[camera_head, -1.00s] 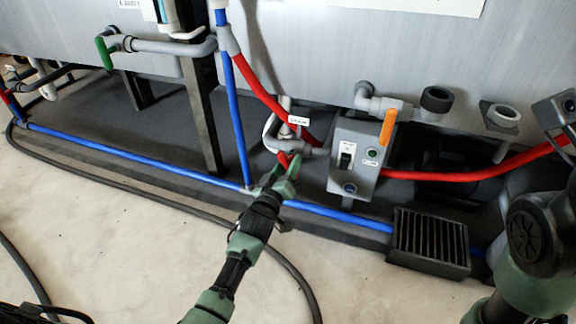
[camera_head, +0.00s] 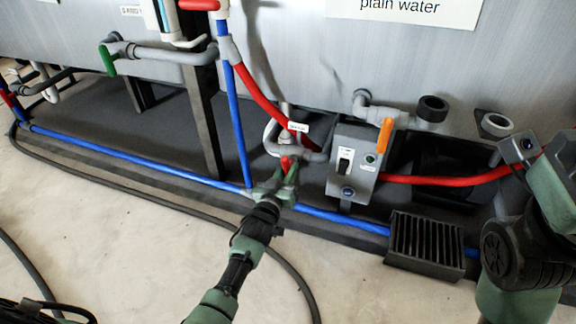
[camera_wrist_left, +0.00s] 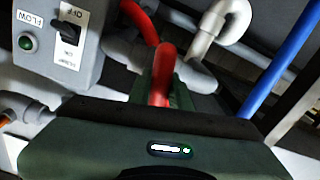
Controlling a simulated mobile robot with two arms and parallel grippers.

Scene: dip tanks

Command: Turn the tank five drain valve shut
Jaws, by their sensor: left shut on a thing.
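The drain valve has a red lever handle (camera_head: 287,163) and sits on grey pipework (camera_head: 271,133) low under the tank. A small white tag (camera_head: 298,127) hangs by it; I cannot read its text. My left gripper (camera_head: 284,178) is shut on the red handle, its green fingers on either side. In the left wrist view the red handle (camera_wrist_left: 162,78) rises from between the fingers towards the grey pipe. The fingers hide the handle's lower end. My right arm shows at the right edge of the head view, but its gripper fingers do not show.
A grey switch box (camera_head: 354,163) stands just right of the valve. An orange-handled valve (camera_head: 386,135) is above it. A blue pipe (camera_head: 335,216) runs along the floor in front. A black grate (camera_head: 425,243) lies right. A green-handled valve (camera_head: 106,60) is far left.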

